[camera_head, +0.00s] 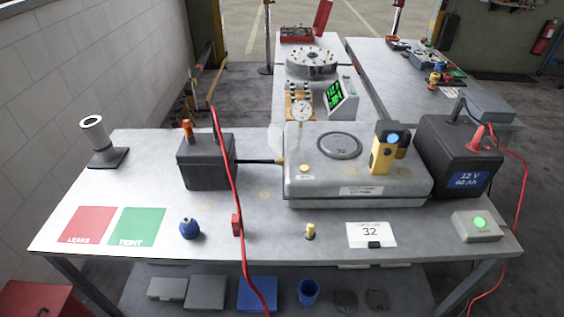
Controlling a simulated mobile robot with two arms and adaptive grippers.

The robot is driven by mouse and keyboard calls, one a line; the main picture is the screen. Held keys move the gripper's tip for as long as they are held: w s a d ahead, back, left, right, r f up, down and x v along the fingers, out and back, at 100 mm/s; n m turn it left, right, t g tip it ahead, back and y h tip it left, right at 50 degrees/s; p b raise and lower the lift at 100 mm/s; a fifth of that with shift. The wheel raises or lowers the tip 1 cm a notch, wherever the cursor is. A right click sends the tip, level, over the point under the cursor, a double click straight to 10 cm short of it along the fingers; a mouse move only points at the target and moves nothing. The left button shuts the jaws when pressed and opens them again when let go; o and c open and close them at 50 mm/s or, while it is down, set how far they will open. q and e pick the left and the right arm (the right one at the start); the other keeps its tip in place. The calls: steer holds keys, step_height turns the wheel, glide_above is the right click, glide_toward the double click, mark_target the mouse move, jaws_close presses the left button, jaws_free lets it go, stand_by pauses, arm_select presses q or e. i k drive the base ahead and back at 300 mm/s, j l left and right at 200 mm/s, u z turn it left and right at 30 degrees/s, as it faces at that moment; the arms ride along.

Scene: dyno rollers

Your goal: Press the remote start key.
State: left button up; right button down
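A small grey-green box (475,228) with a lit round green button (480,222) sits at the right front corner of the near table. A yellow and black handheld device (384,155) with a round blue face (393,139) stands on the large grey case (300,185). No label is readable on either to tell which is the remote start key. Neither of my grippers shows in the view.
A black 12 V battery (452,155) with a red clamp stands at the table's right. A red cable (228,165) crosses the table.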

mark_target(481, 223)
steer(key=z, duration=1.45)
